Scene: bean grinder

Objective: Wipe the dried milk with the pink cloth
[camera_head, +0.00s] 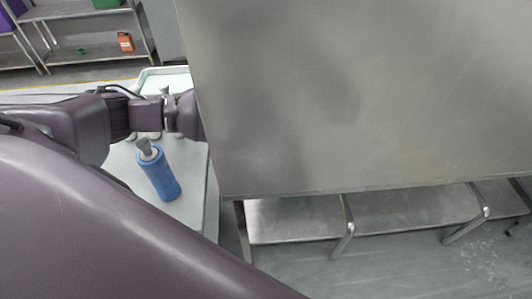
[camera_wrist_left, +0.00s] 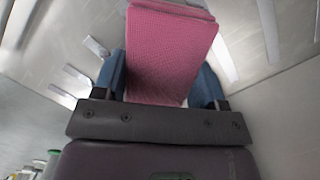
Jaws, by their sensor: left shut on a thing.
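The pink cloth (camera_wrist_left: 172,40) shows in the left wrist view, folded, with a waffle-like texture. My left gripper (camera_wrist_left: 160,78) is shut on it, a blue finger on each side, and the cloth stands out beyond the fingers. In the head view my left arm comes in from the left and passes out of sight at the left edge of a large grey metal surface (camera_head: 350,95); the gripper and cloth are hidden there. I cannot make out the dried milk in either view. My right gripper is not in view.
A blue bottle (camera_head: 160,172) with a grey top stands on a pale cart (camera_head: 196,205) below my left forearm. Metal legs and a lower shelf (camera_head: 295,220) show below the grey surface. Shelving (camera_head: 95,55) stands at the back left.

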